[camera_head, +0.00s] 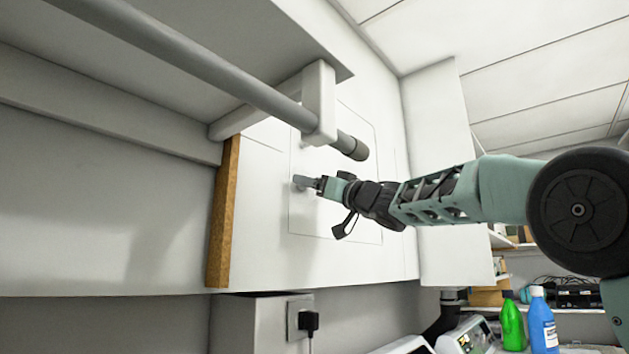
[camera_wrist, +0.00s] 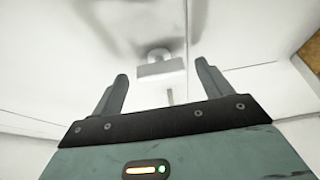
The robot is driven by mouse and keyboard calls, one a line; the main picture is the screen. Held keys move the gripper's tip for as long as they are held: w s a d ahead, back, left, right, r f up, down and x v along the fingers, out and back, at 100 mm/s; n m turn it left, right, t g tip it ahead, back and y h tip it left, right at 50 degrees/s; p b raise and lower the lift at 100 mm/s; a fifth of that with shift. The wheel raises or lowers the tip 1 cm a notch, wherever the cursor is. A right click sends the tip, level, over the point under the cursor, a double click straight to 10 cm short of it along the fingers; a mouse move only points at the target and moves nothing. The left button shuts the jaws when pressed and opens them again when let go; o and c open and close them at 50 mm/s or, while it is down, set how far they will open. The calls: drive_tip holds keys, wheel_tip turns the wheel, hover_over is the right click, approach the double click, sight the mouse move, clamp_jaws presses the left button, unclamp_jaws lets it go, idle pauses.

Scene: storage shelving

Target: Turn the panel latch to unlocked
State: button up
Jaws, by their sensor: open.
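The panel (camera_head: 350,215) is a pale square outline set in the white wall. Its latch (camera_head: 301,181) is a small grey bar near the panel's left edge. In the wrist view the latch (camera_wrist: 160,69) is a light grey bar with a round knob at its top, lying crosswise in the picture. My gripper (camera_head: 320,184) is close to the latch at the panel. In the wrist view my gripper (camera_wrist: 161,74) is open, with the latch between and slightly beyond the two fingertips. I cannot tell whether a finger touches it.
A grey rail (camera_head: 220,75) on a white bracket (camera_head: 319,103) passes just above my gripper. A wooden strip (camera_head: 223,212) stands left of the panel. A black plug (camera_head: 309,321) is below. Green (camera_head: 511,322) and blue (camera_head: 542,322) bottles stand at lower right.

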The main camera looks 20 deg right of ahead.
drive_tip(key=shift+w+a+r, duration=0.15)
drive_tip(key=shift+w+a, duration=0.1)
drive_tip(key=c, duration=1)
drive_tip(key=shift+d+n+p, duration=0.1)
drive_tip(key=shift+n+p, duration=0.2)
drive_tip(key=shift+w+d+r+n+g+y+p, duration=0.15)
drive_tip(key=shift+n+g+y+p, duration=0.25)
drive_tip(key=shift+n+g+p, duration=2.25)
drive_tip(key=shift+w+d+r+n+g+y+p, duration=0.25)
drive_tip(key=shift+n+p, duration=0.8)
drive_tip(key=shift+n, duration=3.5)
drive_tip(key=shift+s+a+r+n+g+y+p, duration=0.1)
drive_tip(key=shift+n+g+y+p, duration=0.45)
drive_tip(key=shift+n+g+p, duration=2.1)
drive_tip(key=shift+f+n+t+b, duration=0.1)
drive_tip(key=shift+n+t+b, duration=0.65)
drive_tip(key=shift+n+t, duration=0.4)
